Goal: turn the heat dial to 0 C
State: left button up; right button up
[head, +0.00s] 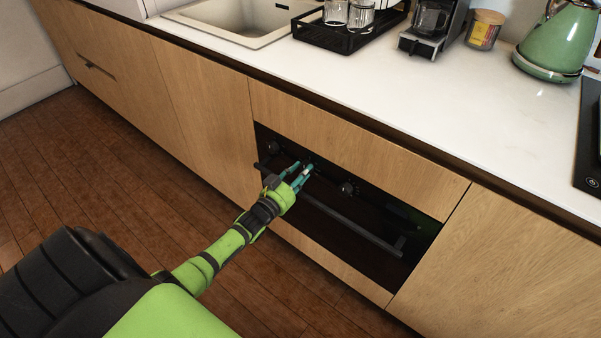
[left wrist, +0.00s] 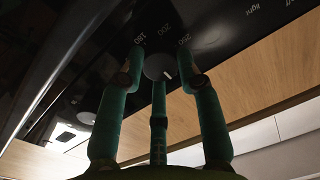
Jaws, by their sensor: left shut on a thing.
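The built-in oven (head: 385,215) has a black front with a row of dark dials along its top. My left gripper (head: 299,172) reaches the dial between the outer two. In the left wrist view its teal fingers (left wrist: 163,75) close around a round grey dial (left wrist: 156,62). The fingers hide parts of the dial's edge and the rest of the scale. My right gripper is not in view.
Another dial (head: 347,188) is right of my gripper, and one (head: 273,147) is left. The oven's bar handle (head: 350,225) runs just below the dials. The counter (head: 400,100) above holds a black rack (head: 340,40) and a green kettle (head: 556,45).

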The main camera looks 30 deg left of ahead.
pick_arm(q)
jog(key=shift+w+r, duration=0.1)
jog(key=shift+r, duration=0.05)
jog(key=o, duration=1.2)
jog(key=shift+d, duration=0.1)
jog(key=shift+c, duration=0.2)
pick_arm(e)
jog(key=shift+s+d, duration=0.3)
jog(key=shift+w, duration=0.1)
pick_arm(q)
jog(key=shift+s, duration=0.35)
jog(key=s, duration=1.1)
jog(key=shift+s+a, duration=0.2)
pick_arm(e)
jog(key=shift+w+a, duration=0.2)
